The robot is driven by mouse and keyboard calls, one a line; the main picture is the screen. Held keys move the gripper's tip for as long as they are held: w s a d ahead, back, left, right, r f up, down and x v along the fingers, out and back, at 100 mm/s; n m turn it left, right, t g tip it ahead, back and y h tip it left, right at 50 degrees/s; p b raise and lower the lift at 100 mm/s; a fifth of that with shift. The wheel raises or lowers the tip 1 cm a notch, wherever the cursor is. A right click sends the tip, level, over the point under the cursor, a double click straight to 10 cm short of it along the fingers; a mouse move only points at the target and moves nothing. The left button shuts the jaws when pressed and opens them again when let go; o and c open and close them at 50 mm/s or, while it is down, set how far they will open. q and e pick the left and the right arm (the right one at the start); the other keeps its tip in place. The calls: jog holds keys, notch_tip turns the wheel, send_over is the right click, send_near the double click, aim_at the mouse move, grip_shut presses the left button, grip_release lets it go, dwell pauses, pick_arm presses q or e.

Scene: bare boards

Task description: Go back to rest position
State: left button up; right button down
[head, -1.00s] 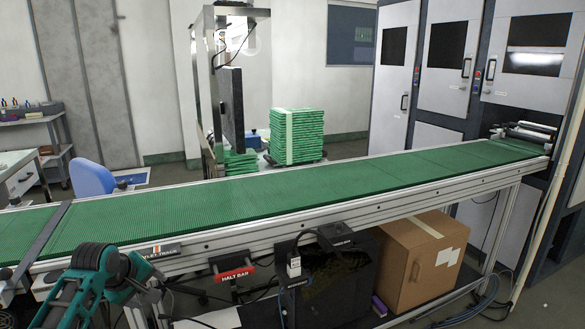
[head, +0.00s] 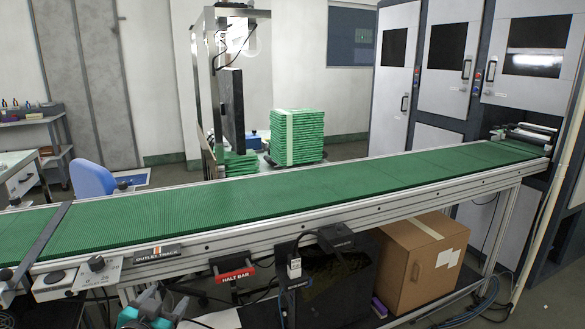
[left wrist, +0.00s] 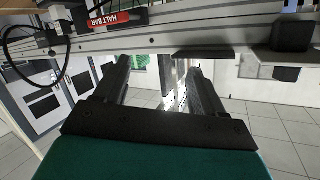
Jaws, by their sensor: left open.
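My left arm shows only as a small teal and grey part at the lower left edge of the head view, in front of the conveyor. Its fingers are not clear there. In the left wrist view my left gripper (left wrist: 158,72) has its two dark fingers spread apart, with nothing between them. It is below the conveyor's aluminium side rail (left wrist: 190,38). My right gripper is in neither view.
The green conveyor (head: 270,195) runs across the head view. On its near side are a red halt bar (head: 235,275) and a black box-shaped unit (head: 335,240). A cardboard box (head: 418,262) stands on the lower shelf. Green stacked trays (head: 298,137) stand behind.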

pick_arm(q)
jog(key=s+d+f+g, duration=0.1)
jog(key=s+d+f, duration=0.2)
jog(key=s+f, duration=0.2)
jog(key=s+d+f+g+h, duration=0.1)
jog(key=s+d+f, duration=0.2)
jog(key=s, duration=0.6)
jog(key=shift+f, duration=0.85)
jog(key=s+d+f, duration=0.1)
jog(key=s, duration=0.3)
jog(key=s+d+f+g, duration=0.1)
jog(key=s, duration=0.3)
jog(key=s+d+f+n+g, duration=0.1)
jog(key=s, duration=0.3)
jog(key=shift+s+d+f+h, duration=0.2)
jog(key=shift+s+d+h, duration=0.1)
jog(key=shift+s+h, duration=0.1)
jog(key=shift+c, duration=0.3)
